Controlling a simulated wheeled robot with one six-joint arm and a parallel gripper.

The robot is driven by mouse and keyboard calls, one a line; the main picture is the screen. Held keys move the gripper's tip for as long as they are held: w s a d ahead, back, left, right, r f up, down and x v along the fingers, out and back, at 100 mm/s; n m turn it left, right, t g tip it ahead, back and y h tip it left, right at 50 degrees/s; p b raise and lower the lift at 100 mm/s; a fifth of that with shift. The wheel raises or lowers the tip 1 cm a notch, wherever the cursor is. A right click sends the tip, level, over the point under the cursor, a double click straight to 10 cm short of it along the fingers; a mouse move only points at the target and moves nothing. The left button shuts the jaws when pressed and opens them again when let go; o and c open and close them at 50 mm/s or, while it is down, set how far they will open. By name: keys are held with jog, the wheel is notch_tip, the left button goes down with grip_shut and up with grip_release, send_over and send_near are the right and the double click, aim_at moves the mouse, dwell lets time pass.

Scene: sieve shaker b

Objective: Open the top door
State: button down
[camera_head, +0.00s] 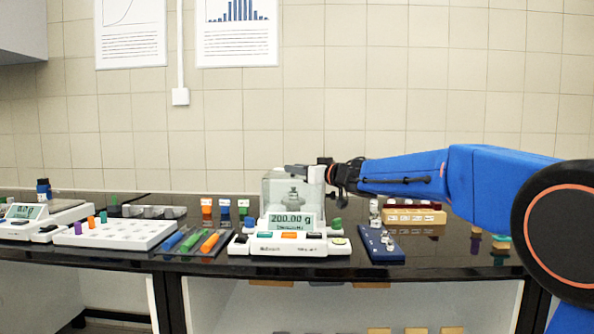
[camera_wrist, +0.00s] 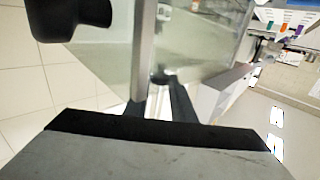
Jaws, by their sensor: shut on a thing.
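The balance (camera_head: 290,243) stands on the dark bench, with a display reading 200.00 g. Its glass weighing chamber (camera_head: 275,192) holds a metal weight (camera_head: 294,196). My gripper (camera_head: 300,168) reaches in from the right at the chamber's top edge, where the top door is. In the wrist view, my gripper's dark fingers (camera_wrist: 160,98) are closed around a small dark knob (camera_wrist: 160,77) beside the glass panel (camera_wrist: 190,40). The fingers hide most of the knob. How far the top door is open cannot be told.
A blue tray (camera_head: 381,245) with small weights stands right of the balance. Left are colored tools (camera_head: 190,242), a white rack (camera_head: 115,234) and a second balance (camera_head: 40,218). A yellow block holder (camera_head: 413,216) stands behind right. The tiled wall is close behind.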

jog(key=shift+w, duration=2.05)
jog(key=c, duration=1.5)
grip_release()
jog(key=shift+d, duration=0.1)
jog(key=shift+c, duration=0.2)
jog(key=v, duration=1.7)
jog(key=shift+s+d, duration=0.15)
jog(key=shift+d, duration=0.05)
jog(key=shift+o, duration=0.3)
